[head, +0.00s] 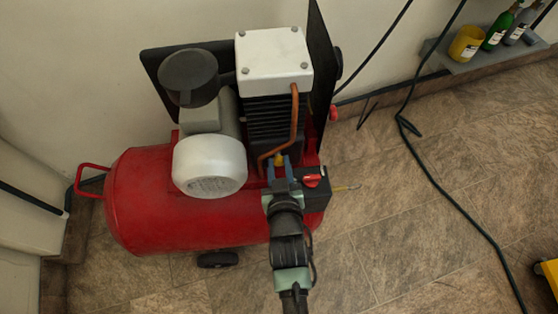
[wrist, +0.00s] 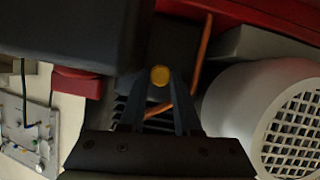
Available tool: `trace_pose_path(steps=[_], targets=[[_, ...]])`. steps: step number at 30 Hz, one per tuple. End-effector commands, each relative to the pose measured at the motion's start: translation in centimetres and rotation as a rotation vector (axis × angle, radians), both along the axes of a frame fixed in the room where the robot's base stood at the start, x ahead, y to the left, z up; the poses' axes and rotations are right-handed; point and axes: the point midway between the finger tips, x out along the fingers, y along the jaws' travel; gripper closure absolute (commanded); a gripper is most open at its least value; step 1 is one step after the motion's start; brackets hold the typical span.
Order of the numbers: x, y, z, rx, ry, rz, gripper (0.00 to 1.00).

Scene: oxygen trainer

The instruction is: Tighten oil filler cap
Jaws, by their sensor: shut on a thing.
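The oil filler cap (wrist: 160,76) is a small round yellow cap at the centre of the wrist view, low on the dark pump block. It shows as a small yellow spot (head: 278,157) in the head view, partly hidden by my gripper. My gripper (head: 279,163) reaches in from the front, with its blue-grey fingers on both sides of the cap. In the wrist view the fingers (wrist: 160,86) converge on the cap and are shut on it. The cap's seat and thread are hidden.
The red compressor tank (head: 140,200) carries a white motor (head: 210,166), a copper pipe (head: 294,120) close to the cap, and a black box with a red knob (head: 312,181) right of my gripper. A shelf (head: 480,62) with bottles is at upper right. A dark cable (head: 440,175) crosses the floor.

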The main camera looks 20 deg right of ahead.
Motion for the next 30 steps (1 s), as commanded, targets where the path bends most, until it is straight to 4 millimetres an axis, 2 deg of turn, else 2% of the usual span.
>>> trace_pose_path(steps=[10,11,15,25,30], targets=[[0.0,0.0,0.0,0.002,-0.003,0.0,1.0],[0.0,0.0,0.0,0.002,-0.003,0.0,0.65],[0.0,0.0,0.0,0.002,-0.002,0.0,0.4],[-0.1,0.0,0.1,0.001,0.0,0.001,0.39],[-1.5,0.5,0.7,0.002,0.002,0.0,0.39]])
